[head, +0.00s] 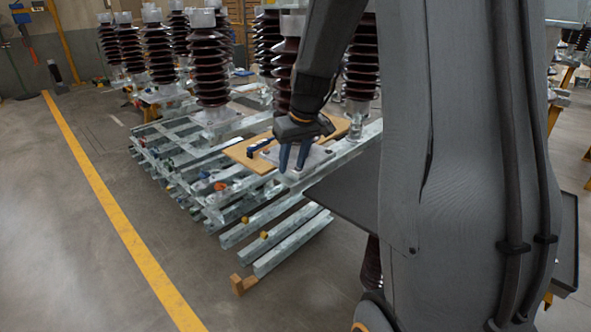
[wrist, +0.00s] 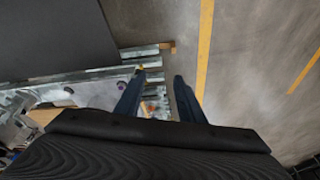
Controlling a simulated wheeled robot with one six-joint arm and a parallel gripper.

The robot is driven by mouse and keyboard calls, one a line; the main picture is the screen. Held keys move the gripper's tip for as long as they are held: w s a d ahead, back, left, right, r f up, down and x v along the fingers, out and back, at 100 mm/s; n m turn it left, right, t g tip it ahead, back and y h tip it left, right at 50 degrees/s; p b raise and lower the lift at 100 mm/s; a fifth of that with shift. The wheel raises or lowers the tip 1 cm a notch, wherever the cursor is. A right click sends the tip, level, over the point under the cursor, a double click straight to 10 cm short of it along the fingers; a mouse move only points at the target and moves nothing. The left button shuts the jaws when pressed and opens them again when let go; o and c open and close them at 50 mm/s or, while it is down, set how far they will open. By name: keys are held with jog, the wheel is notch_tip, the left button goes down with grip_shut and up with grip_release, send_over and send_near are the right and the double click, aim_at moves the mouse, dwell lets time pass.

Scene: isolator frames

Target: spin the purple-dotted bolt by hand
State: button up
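My gripper (head: 292,167) points down over the near end of a galvanised steel beam (head: 350,147), beside a flat metal plate (head: 318,157). Its two blue-grey fingers are apart with nothing seen between them. In the wrist view the fingers of my gripper (wrist: 159,76) are also spread, with the frame's beam ends and floor beyond.
Brown ribbed insulators (head: 208,65) stand behind on the frame. Stacked steel beams (head: 275,226) lie below. Open floor with a yellow line (head: 122,217) is at left.

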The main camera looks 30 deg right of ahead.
jog(key=w+d+f+t+b, duration=0.1)
jog(key=w+d, duration=0.7)
jog(key=d, duration=0.1)
jog(key=shift+n, duration=0.3)
jog(key=p+x, duration=0.1)
jog(key=x, duration=0.6)
jog(key=shift+a+f, duration=0.15)
jog(key=shift+f, duration=0.05)
grip_shut()
